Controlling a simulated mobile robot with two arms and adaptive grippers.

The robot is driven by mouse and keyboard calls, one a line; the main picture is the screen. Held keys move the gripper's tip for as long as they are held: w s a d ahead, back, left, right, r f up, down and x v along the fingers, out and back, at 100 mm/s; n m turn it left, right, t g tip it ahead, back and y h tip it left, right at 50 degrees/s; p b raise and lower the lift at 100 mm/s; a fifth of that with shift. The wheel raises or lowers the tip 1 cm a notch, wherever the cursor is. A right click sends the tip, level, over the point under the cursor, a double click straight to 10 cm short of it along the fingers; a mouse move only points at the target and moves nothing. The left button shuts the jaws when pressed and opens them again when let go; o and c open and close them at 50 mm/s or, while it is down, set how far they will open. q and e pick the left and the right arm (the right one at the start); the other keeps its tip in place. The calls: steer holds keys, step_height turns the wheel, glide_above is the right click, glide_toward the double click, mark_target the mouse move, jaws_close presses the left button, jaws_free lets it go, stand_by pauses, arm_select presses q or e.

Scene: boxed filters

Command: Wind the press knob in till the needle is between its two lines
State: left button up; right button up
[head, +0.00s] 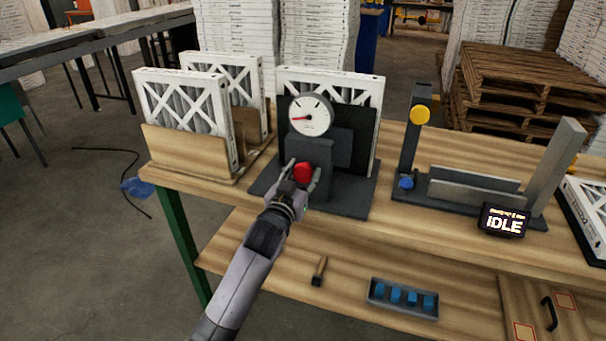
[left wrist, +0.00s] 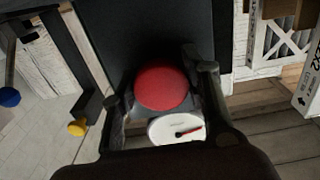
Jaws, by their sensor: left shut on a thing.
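The press (head: 345,202) stands on the bench with a dark base and a white dial gauge (head: 310,115) on top. The gauge has a red needle pointing to the left; its two lines are too small to place against the needle. The red press knob (head: 304,173) faces me below the gauge. My left gripper (head: 302,178) is shut on the knob, with a finger on each side. In the left wrist view the knob (left wrist: 162,88) sits between the two fingers, and the gauge (left wrist: 176,129) shows beyond it. My right gripper is not in view.
Boxed filters (head: 188,105) stand in a wooden rack (head: 190,152) on the left. A second fixture (head: 470,190) with yellow and blue knobs and an IDLE display (head: 504,221) stands right. A blue-filled tray (head: 403,298) lies on the lower shelf.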

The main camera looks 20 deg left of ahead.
arm_select(q)
steer(key=shift+m, duration=0.4)
steer(key=shift+c, duration=0.5)
steer(key=shift+r+m+p, duration=0.1)
steer(key=shift+m+p, duration=0.4)
steer(key=shift+p, duration=0.1)
steer(key=m+p, duration=0.1)
steer(key=m, duration=0.1)
steer(key=shift+m, duration=0.3)
steer(key=m+p, duration=0.1)
steer(key=m, duration=0.4)
steer(key=shift+a+p, duration=0.1)
steer(key=shift+p, duration=0.2)
steer(key=shift+m, duration=0.3)
steer(key=o, duration=1.1)
steer(key=shift+o, duration=0.2)
